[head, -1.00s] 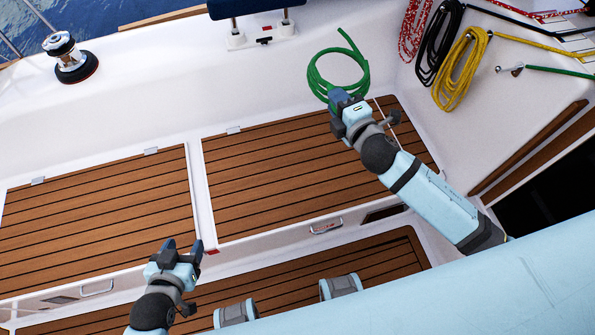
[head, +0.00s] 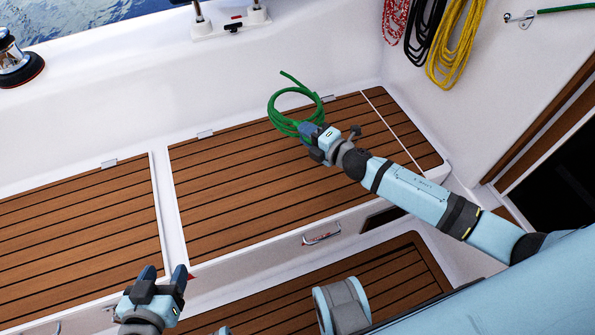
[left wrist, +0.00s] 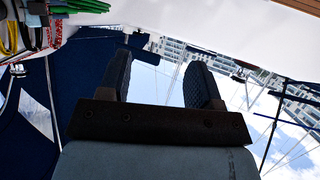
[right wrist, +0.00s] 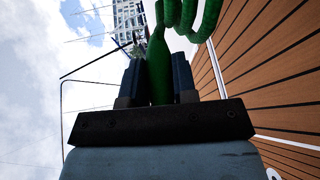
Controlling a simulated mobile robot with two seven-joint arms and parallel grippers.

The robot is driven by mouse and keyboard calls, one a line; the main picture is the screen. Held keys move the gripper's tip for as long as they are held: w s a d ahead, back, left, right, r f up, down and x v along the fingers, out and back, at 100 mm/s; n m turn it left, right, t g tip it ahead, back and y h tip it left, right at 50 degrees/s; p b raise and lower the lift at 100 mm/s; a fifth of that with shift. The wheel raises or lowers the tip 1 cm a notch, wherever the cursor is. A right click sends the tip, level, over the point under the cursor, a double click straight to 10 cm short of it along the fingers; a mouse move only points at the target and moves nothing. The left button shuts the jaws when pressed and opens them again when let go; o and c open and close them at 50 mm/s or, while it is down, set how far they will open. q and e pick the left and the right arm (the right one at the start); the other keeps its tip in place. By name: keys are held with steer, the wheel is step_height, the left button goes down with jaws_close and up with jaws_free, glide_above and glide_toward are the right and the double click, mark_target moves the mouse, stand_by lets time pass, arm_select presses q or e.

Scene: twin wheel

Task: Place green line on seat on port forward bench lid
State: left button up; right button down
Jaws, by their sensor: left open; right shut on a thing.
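The green line (head: 297,92) is a coiled rope in the head view, at the back of the forward bench lid (head: 235,185), which is slatted brown wood. My right gripper (head: 306,130) is shut on the coil's near end. In the right wrist view the green line (right wrist: 160,65) runs between the two fingers, with its loops above the slats. I cannot tell whether the coil touches the lid. My left gripper (head: 165,277) is open and empty near the bench's front edge. Its spread fingers also show in the left wrist view (left wrist: 163,80), with nothing between them.
Another slatted lid (head: 75,235) lies to the left. Red, black and yellow ropes (head: 455,45) hang on the white wall at the upper right. A winch (head: 15,62) stands at the upper left. A metal handle (head: 322,234) is on the bench front. The forward lid's middle is clear.

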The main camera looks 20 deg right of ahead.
step_height(320, 180, down, 19)
steer(key=b, duration=0.8)
steer(key=shift+r+b, duration=0.15)
steer(key=shift+b, duration=0.15)
arm_select(q)
steer(key=w+d+r+t+h, duration=0.2)
steer(key=d+r+t+h, duration=0.2)
steer(key=r, duration=0.5)
steer(key=shift+w+d+r+m+t+h, duration=0.15)
steer(key=shift+d+r+m+t+h, duration=0.2)
steer(key=shift+d+t, duration=0.35)
arm_select(e)
steer(key=shift+f, duration=0.2)
arm_select(q)
steer(key=shift+f, duration=0.15)
arm_select(e)
steer(key=c, duration=0.9)
jaws_free()
steer(key=shift+r, duration=0.15)
